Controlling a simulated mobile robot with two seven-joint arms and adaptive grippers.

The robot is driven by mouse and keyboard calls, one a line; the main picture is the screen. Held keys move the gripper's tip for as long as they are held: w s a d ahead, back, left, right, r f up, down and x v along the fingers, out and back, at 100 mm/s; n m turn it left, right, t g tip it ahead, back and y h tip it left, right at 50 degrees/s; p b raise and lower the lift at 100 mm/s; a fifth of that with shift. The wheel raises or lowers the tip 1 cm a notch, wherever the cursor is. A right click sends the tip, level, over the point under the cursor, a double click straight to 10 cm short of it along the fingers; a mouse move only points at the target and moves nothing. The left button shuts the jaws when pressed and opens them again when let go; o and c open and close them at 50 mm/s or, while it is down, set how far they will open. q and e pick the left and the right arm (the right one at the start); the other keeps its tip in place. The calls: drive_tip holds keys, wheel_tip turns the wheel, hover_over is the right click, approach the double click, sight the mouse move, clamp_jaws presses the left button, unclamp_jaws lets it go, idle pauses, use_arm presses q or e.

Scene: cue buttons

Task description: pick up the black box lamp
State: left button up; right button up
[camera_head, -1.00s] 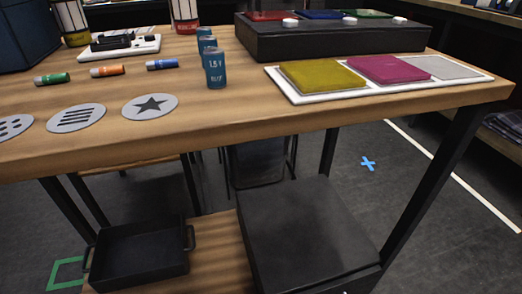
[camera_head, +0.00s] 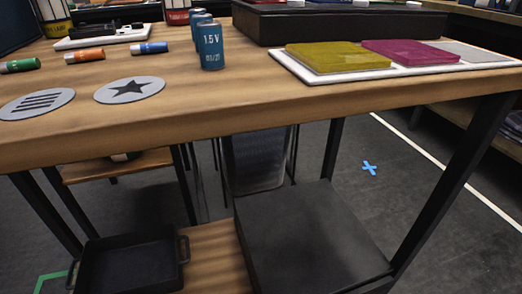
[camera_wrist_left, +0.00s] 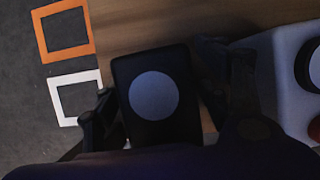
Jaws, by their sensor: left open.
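The black box lamp (camera_wrist_left: 155,118), a dark box with a round grey disc on its face, is in the left wrist view near the edge of a wooden surface. My left gripper (camera_wrist_left: 165,105) is open, with one dark finger on each side of the box. The dim picture does not tell whether the fingers touch it. I cannot make out this lamp in the head view. Neither gripper shows in the head view.
The wooden table (camera_head: 260,110) carries blue cans (camera_head: 210,48), marker-like tubes (camera_head: 84,56), grey discs (camera_head: 130,90) and a white tray (camera_head: 290,68) with coloured pads. A black box (camera_head: 310,235) and black tray (camera_head: 128,262) sit on the low shelf. A white block (camera_wrist_left: 283,60) lies right of the lamp.

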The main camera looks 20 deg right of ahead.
use_arm(q)
drive_tip(key=shift+r, duration=0.1)
drive_tip(key=c, duration=1.7)
